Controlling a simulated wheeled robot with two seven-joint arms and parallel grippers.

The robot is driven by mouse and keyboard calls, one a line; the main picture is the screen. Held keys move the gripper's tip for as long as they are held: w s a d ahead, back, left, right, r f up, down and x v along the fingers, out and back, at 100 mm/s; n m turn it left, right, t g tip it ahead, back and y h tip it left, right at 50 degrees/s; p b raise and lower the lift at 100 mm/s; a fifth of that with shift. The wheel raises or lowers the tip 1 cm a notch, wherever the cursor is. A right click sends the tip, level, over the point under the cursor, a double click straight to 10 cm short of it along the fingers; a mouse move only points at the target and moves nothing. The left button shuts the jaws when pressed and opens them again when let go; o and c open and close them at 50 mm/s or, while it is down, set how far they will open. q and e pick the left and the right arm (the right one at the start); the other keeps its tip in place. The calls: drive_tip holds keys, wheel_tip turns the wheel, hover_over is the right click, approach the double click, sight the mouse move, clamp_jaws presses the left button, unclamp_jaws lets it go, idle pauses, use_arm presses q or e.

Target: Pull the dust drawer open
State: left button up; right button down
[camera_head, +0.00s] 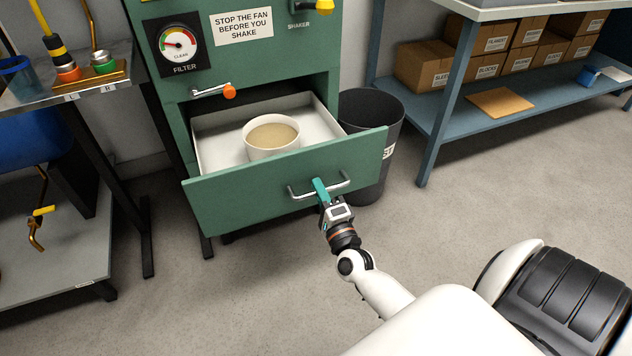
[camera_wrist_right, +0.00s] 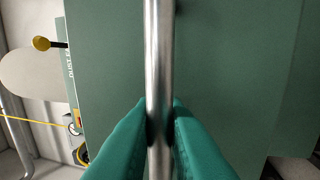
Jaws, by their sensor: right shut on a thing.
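The dust drawer (camera_head: 240,197) stands out from the green cabinet, with its white inside (camera_head: 212,135) showing. A round white tub (camera_head: 270,149) of tan dust sits in it. A silver bar handle (camera_head: 300,193) runs across the drawer's green front. My right gripper (camera_head: 321,187) is shut on this handle, near its middle. In the right wrist view, the teal fingers (camera_wrist_right: 160,135) press on both sides of the metal bar (camera_wrist_right: 159,60), with the green drawer front (camera_wrist_right: 105,70) behind it. My left gripper is not in view.
The green cabinet (camera_head: 245,65) carries a filter gauge (camera_head: 179,44) and an orange-knobbed lever (camera_head: 228,91) above the drawer. A black bin (camera_head: 385,115) stands close behind the drawer's right end. A blue shelf (camera_head: 470,100) with boxes is at the right. The floor before the drawer is clear.

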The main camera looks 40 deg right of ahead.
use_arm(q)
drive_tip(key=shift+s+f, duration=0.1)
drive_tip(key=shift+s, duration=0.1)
use_arm(e)
drive_tip(key=shift+s, duration=0.15)
drive_tip(key=c, duration=1.5)
unclamp_jaws()
